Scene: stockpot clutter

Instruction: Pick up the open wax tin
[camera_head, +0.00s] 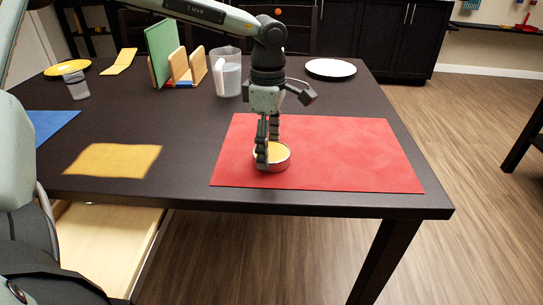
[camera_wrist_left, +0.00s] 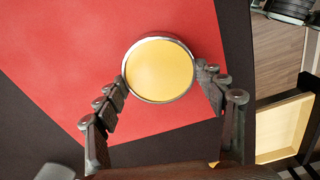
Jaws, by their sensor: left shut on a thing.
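The open wax tin (camera_head: 280,156) is a low, round metal tin with yellow wax inside. It is over the left part of the red mat (camera_head: 345,155) on the dark table. My left gripper (camera_head: 268,160) points down at it, with its fingers partly hiding the tin's left side. In the left wrist view the tin (camera_wrist_left: 160,70) shows from above, between the two fingers of the gripper (camera_wrist_left: 165,82), which is shut on its rim. I cannot tell whether the tin touches the mat. My right gripper is not in view.
A clear jug (camera_head: 230,75), a wooden rack (camera_head: 180,68) with a green board, and a white plate (camera_head: 330,68) stand behind my arm. The mat's right side is free.

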